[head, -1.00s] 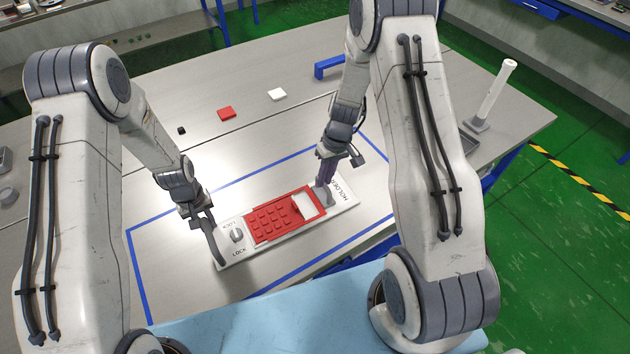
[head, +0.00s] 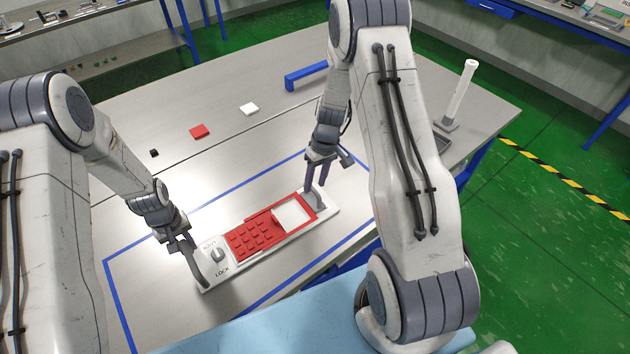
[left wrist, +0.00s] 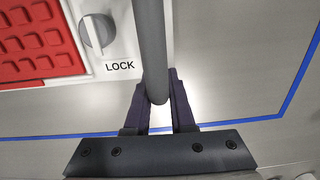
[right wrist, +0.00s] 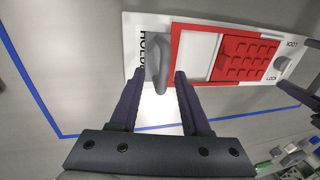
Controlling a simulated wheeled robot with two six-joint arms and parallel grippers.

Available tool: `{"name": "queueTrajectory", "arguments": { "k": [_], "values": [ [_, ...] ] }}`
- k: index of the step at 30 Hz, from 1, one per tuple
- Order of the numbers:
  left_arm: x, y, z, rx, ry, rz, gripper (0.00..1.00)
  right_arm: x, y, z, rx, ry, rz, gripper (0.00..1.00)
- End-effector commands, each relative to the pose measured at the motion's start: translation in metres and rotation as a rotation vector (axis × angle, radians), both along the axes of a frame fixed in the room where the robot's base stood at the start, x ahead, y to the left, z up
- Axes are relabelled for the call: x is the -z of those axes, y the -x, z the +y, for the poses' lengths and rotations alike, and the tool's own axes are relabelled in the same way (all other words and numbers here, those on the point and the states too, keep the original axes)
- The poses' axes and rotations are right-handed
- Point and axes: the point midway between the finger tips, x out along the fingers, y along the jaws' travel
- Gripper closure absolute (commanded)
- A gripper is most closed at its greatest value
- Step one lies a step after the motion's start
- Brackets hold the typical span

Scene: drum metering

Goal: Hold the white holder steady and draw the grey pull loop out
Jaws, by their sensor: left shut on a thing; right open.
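The white holder (head: 208,277) lies flat on the table, with a grey knob (head: 217,255) and LOCK lettering at its left end. A red panel (head: 250,240) with raised blocks and a frame around a white square (head: 292,213) sits on it. My left gripper (left wrist: 158,95) is shut on an upright grey bar (left wrist: 150,45) at the holder's left end. A grey loop-like piece (right wrist: 158,70) stands at the other end by the HOLDER lettering. My right gripper (right wrist: 167,77) is open close to this piece, its fingers apart. Whether they touch it is unclear.
A blue line (head: 120,310) marks the work area. A black piece (head: 154,153), a red tile (head: 200,131) and a white tile (head: 249,109) lie behind it. A blue bracket (head: 305,75) and a white post (head: 460,92) stand farther back. The table around the holder is mostly clear.

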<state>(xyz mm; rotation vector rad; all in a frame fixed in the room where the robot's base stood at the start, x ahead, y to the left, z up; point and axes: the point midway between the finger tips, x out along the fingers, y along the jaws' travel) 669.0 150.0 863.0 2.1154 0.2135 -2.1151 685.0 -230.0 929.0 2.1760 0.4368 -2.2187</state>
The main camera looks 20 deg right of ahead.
Motion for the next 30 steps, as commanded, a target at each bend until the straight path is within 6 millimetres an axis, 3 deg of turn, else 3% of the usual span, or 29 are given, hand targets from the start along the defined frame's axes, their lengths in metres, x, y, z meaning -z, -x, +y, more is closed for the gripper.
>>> {"name": "queueTrajectory", "arguments": {
  "k": [18,30],
  "values": [
    [-0.001,0.0,-0.001,0.002,0.0,-0.001,1.0,-0.106,-0.005,-0.021,0.001,0.002,-0.004,0.53],
    [-0.001,-0.001,-0.001,0.002,0.001,-0.001,1.0,-0.116,-0.005,-0.023,0.0,0.002,-0.001,0.53]
  ]
}}
